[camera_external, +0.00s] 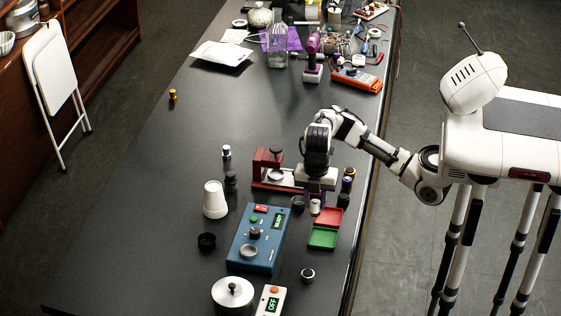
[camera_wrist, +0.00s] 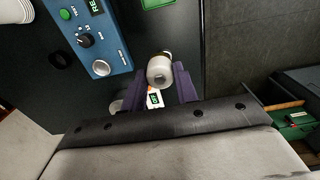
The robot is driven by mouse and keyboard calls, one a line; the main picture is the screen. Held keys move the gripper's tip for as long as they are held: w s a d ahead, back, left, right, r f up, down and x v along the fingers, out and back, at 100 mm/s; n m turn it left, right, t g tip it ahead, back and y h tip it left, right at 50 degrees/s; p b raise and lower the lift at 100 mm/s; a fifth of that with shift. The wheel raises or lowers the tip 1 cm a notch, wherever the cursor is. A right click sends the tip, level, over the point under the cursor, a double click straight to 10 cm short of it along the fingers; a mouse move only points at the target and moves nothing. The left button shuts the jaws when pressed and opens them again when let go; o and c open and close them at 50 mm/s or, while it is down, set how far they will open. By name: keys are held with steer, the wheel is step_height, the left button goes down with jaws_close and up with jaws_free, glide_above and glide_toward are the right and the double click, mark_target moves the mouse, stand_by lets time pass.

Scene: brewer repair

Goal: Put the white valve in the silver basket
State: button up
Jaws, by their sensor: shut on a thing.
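My gripper (camera_external: 317,198) is shut on the white valve, a small pale cylinder (camera_external: 315,207). In the wrist view the valve (camera_wrist: 160,72) sits between the purple fingers (camera_wrist: 160,85), its round end with a central hole facing the camera. The gripper holds it beside the red stand, behind the red and green trays. A small silver cup with a dark inside, seemingly the silver basket (camera_external: 307,274), stands on the table in front of the green tray, apart from the gripper.
A blue control box (camera_external: 258,238) stands left of the gripper. A red tray (camera_external: 329,215) and green tray (camera_external: 323,238) lie in front. A lidded silver pot (camera_external: 232,293) and white OFF display unit (camera_external: 271,301) stand near the front. The table's left side is mostly clear.

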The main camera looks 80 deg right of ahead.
steer(key=w+d+b, duration=0.2)
steer(key=w+d, duration=0.3)
steer(key=d, duration=0.7)
steer(key=w+d+b, duration=0.1)
steer(key=w+d, duration=0.3)
steer(key=d, duration=0.8)
step_height(320, 180, down, 19)
steer(key=shift+f, duration=0.15)
steer(key=o, duration=0.6)
steer(key=shift+f, duration=0.15)
steer(key=o, duration=0.5)
steer(key=shift+c, duration=0.2)
step_height(320, 180, up, 12)
steer(key=shift+r, duration=0.2)
